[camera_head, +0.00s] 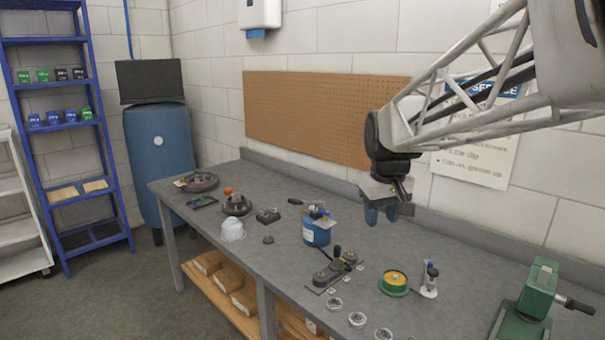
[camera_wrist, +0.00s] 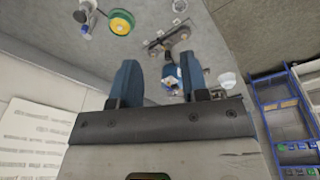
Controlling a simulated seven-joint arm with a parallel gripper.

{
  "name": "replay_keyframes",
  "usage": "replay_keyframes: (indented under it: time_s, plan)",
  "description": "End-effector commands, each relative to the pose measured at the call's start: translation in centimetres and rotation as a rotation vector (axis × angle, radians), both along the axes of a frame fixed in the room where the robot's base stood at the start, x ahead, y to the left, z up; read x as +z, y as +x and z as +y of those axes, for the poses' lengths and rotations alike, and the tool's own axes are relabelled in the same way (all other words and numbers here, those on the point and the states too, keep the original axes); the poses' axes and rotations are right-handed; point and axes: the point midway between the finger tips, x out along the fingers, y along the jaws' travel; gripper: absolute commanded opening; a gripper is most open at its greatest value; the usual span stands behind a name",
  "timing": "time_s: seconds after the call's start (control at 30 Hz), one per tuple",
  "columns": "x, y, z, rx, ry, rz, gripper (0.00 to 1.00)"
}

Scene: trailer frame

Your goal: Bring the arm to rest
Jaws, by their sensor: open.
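My gripper (camera_head: 381,215) hangs above the grey workbench (camera_head: 455,262) in the head view, near the wall side and right of the blue container. Its two blue fingers also show in the wrist view (camera_wrist: 158,82), spread apart with nothing between them that they hold. The fingers are clear of the bench top. My arm reaches in from the upper right of the head view.
Below stand a blue container (camera_head: 316,232), a dark metal fixture (camera_head: 334,268), a green-yellow spool (camera_head: 394,282), a small bottle (camera_head: 430,280) and glass dishes (camera_head: 357,319). A green vise (camera_head: 538,290) stands at right. A pegboard (camera_head: 320,115) is on the wall behind.

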Motion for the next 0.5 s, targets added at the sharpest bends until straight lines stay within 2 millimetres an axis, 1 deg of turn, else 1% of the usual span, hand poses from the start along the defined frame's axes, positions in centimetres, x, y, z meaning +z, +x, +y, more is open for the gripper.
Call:
replay_keyframes:
  time_s: [0.03,0.1,0.27,0.5]
  plan:
    - [-0.1,-1.5,-0.2,-0.012,0.001,-0.005,0.41]
    - [-0.4,-3.5,-0.3,-0.033,0.004,-0.012,0.41]
    - [-1.2,-7.8,-0.7,-0.076,0.011,-0.024,0.41]
    - [-3.0,-14.3,-1.2,-0.144,0.021,-0.044,0.41]
